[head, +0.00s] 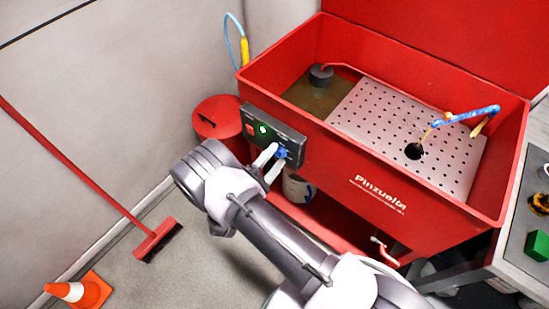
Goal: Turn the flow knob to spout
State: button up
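The red parts washer (345,150) has a dark control panel (293,139) on its front left corner. The panel carries a lit green round button (263,130), a red switch (250,128) and a blue knob (283,153), which I take as the flow knob. My gripper (277,156) is at the blue knob, with one pale finger on its upper left and the other below it. The fingers are parted around the knob; whether they press on it is too small to tell. The knob's pointer and labels cannot be read. The blue spout (466,116) lies over the perforated tray.
A red lidded bin (218,115) stands left of the washer. A broom (156,240) leans at the left wall, near an orange cone (83,291). A pail (297,188) sits under the washer. A grey bench (515,235) stands at right. The floor at lower left is partly clear.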

jog(key=p+v, duration=0.3)
jog(key=v, duration=1.4)
jog(key=shift+s, duration=0.25)
jog(key=shift+a+f, duration=0.1)
